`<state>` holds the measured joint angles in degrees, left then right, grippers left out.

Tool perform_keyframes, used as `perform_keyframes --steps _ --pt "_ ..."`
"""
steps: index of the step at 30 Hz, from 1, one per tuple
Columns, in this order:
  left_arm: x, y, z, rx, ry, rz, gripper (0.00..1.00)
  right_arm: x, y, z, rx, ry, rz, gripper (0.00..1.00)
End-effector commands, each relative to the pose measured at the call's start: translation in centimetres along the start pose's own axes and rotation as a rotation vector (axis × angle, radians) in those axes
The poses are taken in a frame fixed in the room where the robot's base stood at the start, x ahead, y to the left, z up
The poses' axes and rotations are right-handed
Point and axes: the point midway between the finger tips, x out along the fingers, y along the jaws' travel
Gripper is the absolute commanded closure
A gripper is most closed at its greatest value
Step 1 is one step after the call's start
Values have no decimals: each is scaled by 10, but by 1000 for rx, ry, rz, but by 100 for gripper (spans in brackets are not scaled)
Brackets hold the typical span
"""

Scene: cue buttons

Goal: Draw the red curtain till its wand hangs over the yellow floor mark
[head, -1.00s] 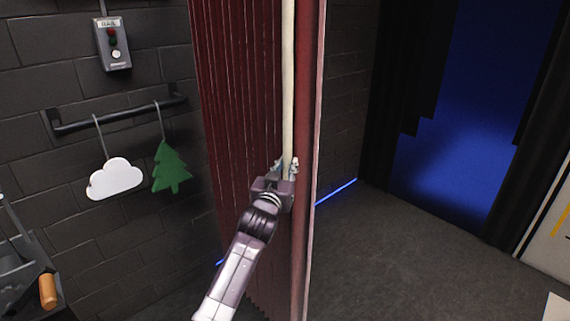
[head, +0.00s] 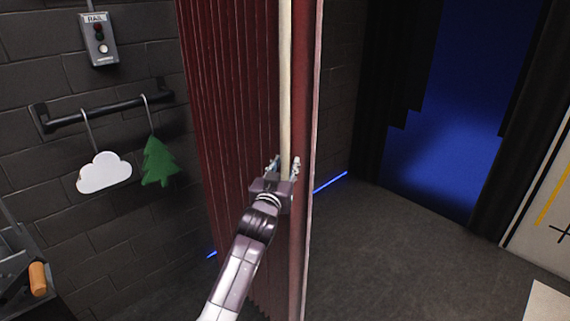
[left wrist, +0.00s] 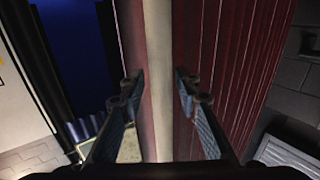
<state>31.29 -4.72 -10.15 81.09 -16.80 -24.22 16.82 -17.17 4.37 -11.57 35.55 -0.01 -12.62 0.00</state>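The dark red curtain (head: 235,110) hangs from top to bottom in the middle of the head view, in narrow folds. Its pale upright wand (head: 285,80) runs down near the curtain's right edge. My left gripper (head: 285,165) has a finger on each side of the wand and appears closed on it. In the left wrist view, the wand (left wrist: 158,60) stands between the two fingers (left wrist: 158,90), with the curtain (left wrist: 215,50) behind. The wand's lower end is hidden behind my gripper and arm. No yellow mark on the floor can be made out. My right gripper is out of view.
A rail control box (head: 100,40), a bar (head: 105,110), a white cloud (head: 104,173) and a green tree (head: 158,163) are on the brick wall at left. A pale panel with a yellow stripe (head: 552,197) stands at right. Dark floor (head: 400,250) right of the curtain is clear.

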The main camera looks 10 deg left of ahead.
Motion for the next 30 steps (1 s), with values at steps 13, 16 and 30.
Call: perform_keyframes --steps 13,16,30 --pt "-6 -1 -4 1 7 -1 64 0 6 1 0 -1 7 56" --pt "-16 -1 -3 2 6 -2 64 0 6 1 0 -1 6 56" --pt "-91 0 -1 0 4 1 64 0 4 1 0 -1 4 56"
